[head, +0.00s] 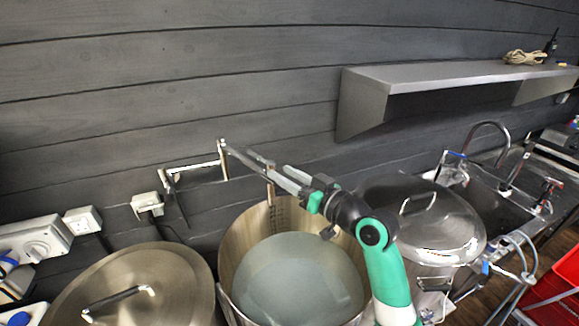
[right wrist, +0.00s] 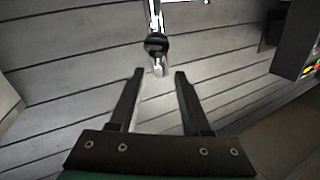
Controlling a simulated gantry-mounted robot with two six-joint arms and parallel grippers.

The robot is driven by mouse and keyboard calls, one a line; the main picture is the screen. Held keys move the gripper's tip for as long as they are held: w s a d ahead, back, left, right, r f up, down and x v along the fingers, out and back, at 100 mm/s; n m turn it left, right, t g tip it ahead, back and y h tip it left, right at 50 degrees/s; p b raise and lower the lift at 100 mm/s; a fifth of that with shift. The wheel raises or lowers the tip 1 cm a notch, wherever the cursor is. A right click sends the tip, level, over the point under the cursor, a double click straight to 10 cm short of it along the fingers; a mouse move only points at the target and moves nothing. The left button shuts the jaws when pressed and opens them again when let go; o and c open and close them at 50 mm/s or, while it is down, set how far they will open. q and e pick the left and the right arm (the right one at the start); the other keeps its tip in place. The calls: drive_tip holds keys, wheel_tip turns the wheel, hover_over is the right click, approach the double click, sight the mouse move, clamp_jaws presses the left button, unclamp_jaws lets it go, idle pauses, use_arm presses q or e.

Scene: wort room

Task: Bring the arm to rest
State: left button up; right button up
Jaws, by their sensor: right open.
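My right arm comes up from the bottom right in the head view, and its right gripper (head: 290,178) points up and left toward the wall. In the right wrist view, the two dark fingers of the gripper (right wrist: 160,74) stand apart with nothing held between them. A jointed metal pipe arm (head: 243,156) on the wall lies just beyond the gripper in the head view. A chrome pipe with a dark collar (right wrist: 157,44) shows past the fingertips in the wrist view; I cannot tell whether they touch. My left gripper is not in view.
An open steel pot (head: 236,262) with pale liquid stands below the gripper. Lidded pots stand left (head: 150,262) and right (head: 430,222) of it. A metal shelf (head: 450,77) juts from the wall at upper right. A sink (head: 492,193) lies at right. The upper-left wall is bare.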

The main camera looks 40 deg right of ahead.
drive_tip(key=shift+s+r, duration=0.2)
drive_tip(key=shift+s, duration=0.25)
drive_tip(key=shift+s+f+p, duration=0.2)
drive_tip(key=shift+s+p, duration=0.05)
drive_tip(key=shift+p, duration=0.05)
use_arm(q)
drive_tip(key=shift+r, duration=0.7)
use_arm(e)
drive_tip(key=s+a+r+n+t+y+p, duration=0.2)
drive_tip(key=a+r, duration=0.6)
drive_tip(key=r, duration=0.2)
drive_tip(key=s+a+r+n+t+y+p, duration=0.1)
drive_tip(key=s+a+r+n+y, duration=0.15)
drive_tip(key=a+r, duration=0.55)
use_arm(q)
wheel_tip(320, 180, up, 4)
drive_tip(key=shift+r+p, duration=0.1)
drive_tip(key=shift+p, duration=0.4)
use_arm(e)
drive_tip(key=s+d+r+m+t+h, duration=0.2)
drive_tip(key=s+r+t+h, duration=0.2)
drive_tip(key=s+r, duration=0.9)
wheel_tip(320, 180, up, 2)
drive_tip(key=shift+s+r+t, duration=0.1)
drive_tip(key=shift+s+t, duration=0.3)
drive_tip(key=shift+t, duration=0.8)
